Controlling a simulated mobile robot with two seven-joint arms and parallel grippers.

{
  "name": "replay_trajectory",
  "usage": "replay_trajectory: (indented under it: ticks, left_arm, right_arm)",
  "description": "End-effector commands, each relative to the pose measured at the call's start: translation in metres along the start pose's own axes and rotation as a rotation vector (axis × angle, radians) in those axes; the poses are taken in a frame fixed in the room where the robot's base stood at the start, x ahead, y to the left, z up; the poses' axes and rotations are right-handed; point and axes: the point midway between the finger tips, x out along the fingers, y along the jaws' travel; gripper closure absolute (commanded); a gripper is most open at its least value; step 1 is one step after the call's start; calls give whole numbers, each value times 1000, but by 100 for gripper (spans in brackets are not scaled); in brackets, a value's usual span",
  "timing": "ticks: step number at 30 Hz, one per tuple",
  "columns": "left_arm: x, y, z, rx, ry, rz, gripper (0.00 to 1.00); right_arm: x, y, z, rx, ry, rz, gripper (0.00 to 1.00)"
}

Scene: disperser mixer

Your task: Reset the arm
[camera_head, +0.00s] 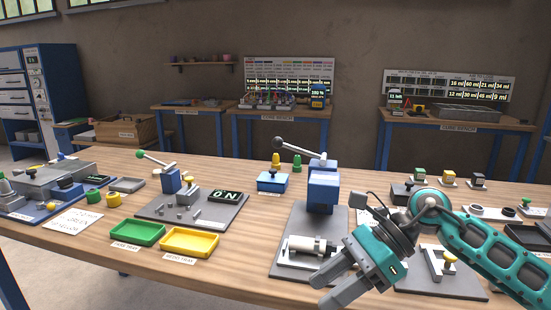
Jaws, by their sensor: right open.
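My right gripper (322,290) is open and empty, over the front of the wooden table (215,275). Its teal arm (480,248) comes in from the right edge. The gripper points to the lower left, its fingertips close beside a white and dark cylinder (308,246) in the picture. That cylinder lies on the grey base plate of a blue machine (323,193). The machine has a lever with a dark ball knob (278,143) pointing up to the left. I cannot tell the height of the fingers above the plate. My left gripper is not in view.
A green tray (138,233) and a yellow tray (190,241) lie left of the machine. Fixtures (440,262) sit beneath my arm.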

Motion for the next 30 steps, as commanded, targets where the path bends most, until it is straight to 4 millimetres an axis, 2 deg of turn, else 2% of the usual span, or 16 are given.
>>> replay_trajectory:
  ticks: [1,4,8,10,12,14,17,20,22,24,25,27,30]
  left_arm:
    - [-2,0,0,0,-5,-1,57]
    - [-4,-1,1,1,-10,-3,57]
    - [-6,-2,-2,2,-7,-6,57]
    - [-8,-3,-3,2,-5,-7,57]
    - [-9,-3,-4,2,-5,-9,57]
    - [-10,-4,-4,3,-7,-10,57]
    - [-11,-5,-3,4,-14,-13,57]
    - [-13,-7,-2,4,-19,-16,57]
    - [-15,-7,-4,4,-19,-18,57]
    - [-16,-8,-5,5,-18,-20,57]
    - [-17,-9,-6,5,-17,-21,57]
    - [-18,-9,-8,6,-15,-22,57]
    - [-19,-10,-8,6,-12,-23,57]
  right_arm:
    - [19,8,14,83,-137,25,53]
    - [40,15,42,282,-414,56,53]
    - [45,15,64,597,-758,102,53]
    - [42,10,66,790,-935,128,53]
    - [36,2,59,995,-1107,153,53]
    - [31,-4,46,1180,-1248,175,53]
    - [27,-13,9,1502,-1477,206,53]
    - [29,-12,-44,1838,-1694,229,53]
    - [35,-4,-86,2079,-1842,239,53]
    - [46,13,-130,2314,-1981,243,53]
    - [51,22,-149,-2374,2006,-237,53]
    - [64,46,-185,-2224,1833,-201,53]
    - [80,77,-222,-2059,1658,-160,53]
